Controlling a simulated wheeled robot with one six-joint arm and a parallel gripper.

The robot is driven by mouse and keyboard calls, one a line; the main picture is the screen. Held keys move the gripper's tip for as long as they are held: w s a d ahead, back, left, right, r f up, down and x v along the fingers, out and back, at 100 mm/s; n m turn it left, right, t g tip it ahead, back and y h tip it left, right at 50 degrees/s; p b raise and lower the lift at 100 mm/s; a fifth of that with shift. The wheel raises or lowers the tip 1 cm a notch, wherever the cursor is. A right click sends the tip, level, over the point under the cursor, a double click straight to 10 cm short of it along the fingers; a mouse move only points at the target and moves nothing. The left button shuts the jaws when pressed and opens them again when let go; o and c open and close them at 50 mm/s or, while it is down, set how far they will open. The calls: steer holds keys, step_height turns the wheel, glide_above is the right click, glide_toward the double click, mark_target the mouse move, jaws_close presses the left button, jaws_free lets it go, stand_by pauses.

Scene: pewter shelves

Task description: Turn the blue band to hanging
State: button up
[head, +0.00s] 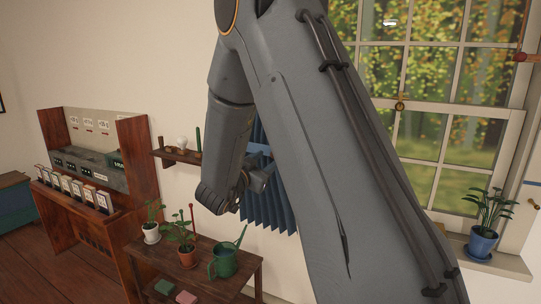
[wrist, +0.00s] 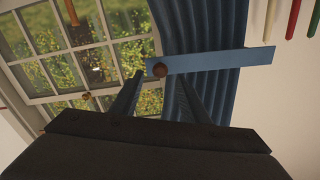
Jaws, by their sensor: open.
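The blue band (wrist: 215,61) is a flat, straight strip in the wrist view, lying across the front of the darker blue curtain (wrist: 200,25). A round brown knob (wrist: 159,70) sits at its left end, and its right end reaches past the curtain over the pale wall. My gripper (wrist: 159,77) is open, with one finger on each side of the knob in the picture. Whether either finger touches the knob or band is unclear. In the head view my gripper (head: 257,181) is in front of the curtain (head: 262,212), and my arm hides much of both.
The window (head: 415,110) is right of the curtain, with a potted plant (head: 483,230) on its sill. Below stands a wooden table (head: 185,262) with plants and a green watering can (head: 224,262). A small wall shelf (head: 172,157) is to the left.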

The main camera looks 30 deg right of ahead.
steer(key=p+x, duration=0.1)
steer(key=x, duration=0.2)
steer(key=shift+w+d, duration=0.15)
jaws_close()
